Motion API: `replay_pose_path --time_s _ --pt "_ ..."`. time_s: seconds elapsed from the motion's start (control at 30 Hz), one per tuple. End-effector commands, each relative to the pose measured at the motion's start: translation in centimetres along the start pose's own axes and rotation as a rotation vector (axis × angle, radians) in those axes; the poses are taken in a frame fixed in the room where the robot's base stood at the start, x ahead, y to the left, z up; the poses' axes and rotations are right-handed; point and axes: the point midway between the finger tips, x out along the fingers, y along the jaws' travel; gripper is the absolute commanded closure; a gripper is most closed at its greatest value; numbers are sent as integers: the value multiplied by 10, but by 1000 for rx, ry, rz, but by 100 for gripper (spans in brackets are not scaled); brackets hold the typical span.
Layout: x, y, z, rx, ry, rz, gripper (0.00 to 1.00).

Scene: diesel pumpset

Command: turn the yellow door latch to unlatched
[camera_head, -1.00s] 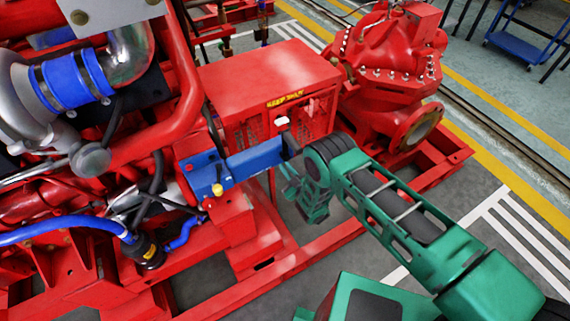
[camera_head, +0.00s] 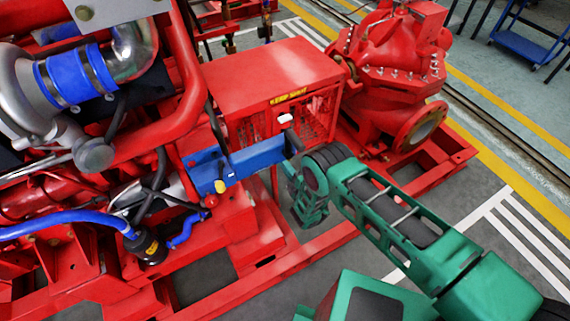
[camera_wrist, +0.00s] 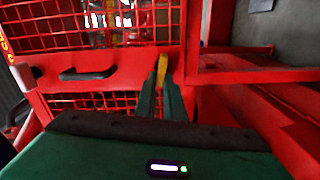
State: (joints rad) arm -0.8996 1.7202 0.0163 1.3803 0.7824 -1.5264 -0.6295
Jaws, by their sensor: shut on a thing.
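In the head view the red guard box (camera_head: 265,75) stands in front of my green arm; the latch and my fingertips cannot be made out there.
A black handle (camera_wrist: 88,74) lies on the red panel left of my fingers. A red frame rail (camera_wrist: 230,76) runs to their right. In the head view a blue part (camera_head: 255,157) is close beside my wrist, and a red pump (camera_head: 390,70) stands behind.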

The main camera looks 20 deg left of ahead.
Motion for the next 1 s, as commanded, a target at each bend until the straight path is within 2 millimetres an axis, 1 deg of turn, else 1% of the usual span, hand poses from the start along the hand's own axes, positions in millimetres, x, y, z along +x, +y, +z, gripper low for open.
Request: replay_pose_path --time_s 0.03,0.2,0.4,0.93,0.97,1.0 --pt "-1 -3 -1 -27 0 -4 100" --pt "-1 -5 -1 -116 0 -4 100" --pt "-1 -6 -1 -176 1 -4 100" --pt "-1 -7 -2 -198 2 -5 100" --pt "-2 -7 -2 -198 2 -5 88" --pt "-2 -7 -2 -198 2 -5 79"
